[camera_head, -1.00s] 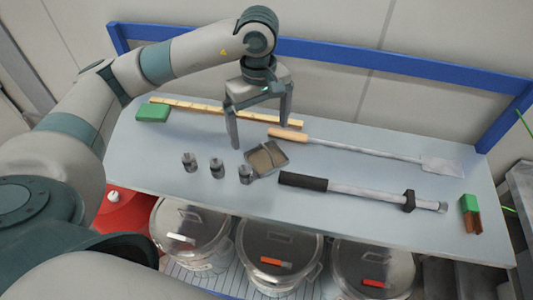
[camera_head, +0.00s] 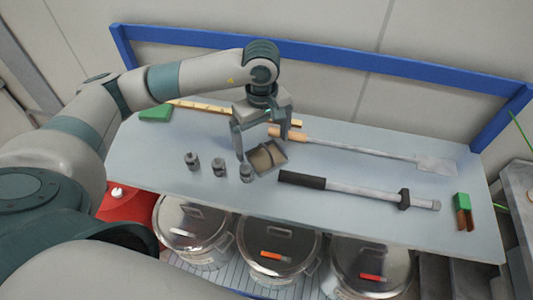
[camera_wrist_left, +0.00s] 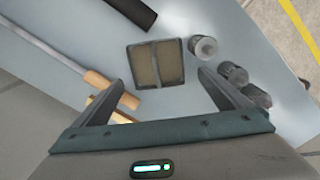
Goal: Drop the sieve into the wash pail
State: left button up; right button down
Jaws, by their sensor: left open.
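The sieve (camera_head: 266,158), a small square grey frame with a brownish mesh and a bar across it, lies on the bench. My left gripper (camera_head: 262,147) is open just above and behind it. In the left wrist view the sieve (camera_wrist_left: 143,65) shows just beyond and between the open fingertips (camera_wrist_left: 158,80), with nothing held. Below the bench front stand a red container (camera_head: 128,204) and several lidded metal pails (camera_head: 192,222); I cannot tell which is the wash pail. My right gripper is not in view.
Several small metal weights (camera_head: 218,167) stand close to the sieve's left. A black-handled tool (camera_head: 365,190) and a wooden-handled scraper (camera_head: 370,150) lie to its right. A blue rail (camera_head: 330,57) runs behind the bench (camera_head: 150,165).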

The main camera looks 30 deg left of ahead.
aim_at(264, 146)
pick_arm(q)
notch_tip(264, 146, down, 2)
jog(key=shift+d+f+p, duration=0.15)
jog(key=shift+f+p, duration=0.1)
jog(key=shift+p, duration=0.5)
jog(key=shift+w+f, duration=0.1)
jog(key=shift+f, duration=0.25)
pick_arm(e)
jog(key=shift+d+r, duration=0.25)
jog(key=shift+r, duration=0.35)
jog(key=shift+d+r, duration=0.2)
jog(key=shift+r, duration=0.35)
pick_arm(q)
jog(key=shift+c, duration=0.3)
jog(key=c, duration=1.2)
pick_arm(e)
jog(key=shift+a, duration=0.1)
pick_arm(q)
jog(key=shift+r, duration=0.15)
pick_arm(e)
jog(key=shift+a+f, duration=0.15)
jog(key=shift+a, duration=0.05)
